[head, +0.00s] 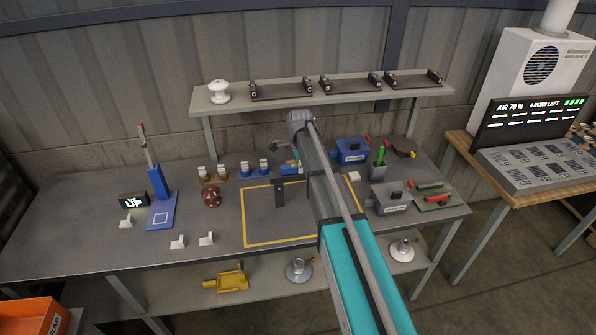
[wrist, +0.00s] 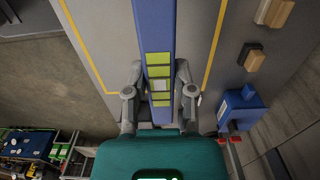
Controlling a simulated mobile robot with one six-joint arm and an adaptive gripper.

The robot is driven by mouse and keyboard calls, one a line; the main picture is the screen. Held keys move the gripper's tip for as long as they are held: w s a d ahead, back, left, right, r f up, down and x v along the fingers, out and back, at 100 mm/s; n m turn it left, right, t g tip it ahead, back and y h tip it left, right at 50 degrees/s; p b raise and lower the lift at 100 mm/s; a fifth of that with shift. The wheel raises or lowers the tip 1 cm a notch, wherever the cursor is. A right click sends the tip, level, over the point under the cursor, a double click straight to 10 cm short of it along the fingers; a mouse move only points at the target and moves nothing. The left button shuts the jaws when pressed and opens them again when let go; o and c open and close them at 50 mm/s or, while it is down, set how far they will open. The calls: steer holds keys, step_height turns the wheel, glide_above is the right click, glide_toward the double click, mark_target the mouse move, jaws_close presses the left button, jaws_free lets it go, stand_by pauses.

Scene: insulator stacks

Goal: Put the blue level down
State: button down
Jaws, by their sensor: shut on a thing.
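The blue level (wrist: 153,30) is a long blue bar with yellow-green windows and a pale one in the middle. In the wrist view it runs from the top edge down between the two fingers of my gripper (wrist: 160,92), which is shut on it. In the head view a small blue piece with a yellowish part (head: 290,168), probably the level, shows beside my arm; most of it is hidden. My gripper is hard to make out there. I cannot tell whether the level touches the table.
A yellow outline (head: 244,220) marks the grey workbench (head: 100,215), with a dark upright stand (head: 279,193) inside. A brown insulator (head: 211,197) and small capped pieces stand left of it. Blue (head: 351,151) and grey (head: 388,199) boxes stand right. A shelf (head: 300,98) runs behind.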

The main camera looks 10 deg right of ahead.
steer(key=shift+f, duration=0.15)
steer(key=shift+c, duration=2.2)
jaws_free()
step_height(320, 180, up, 12)
steer(key=p, duration=1.2)
steer(key=s+n, duration=1.8)
steer(key=s, duration=1.1)
steer(key=shift+a, duration=0.2)
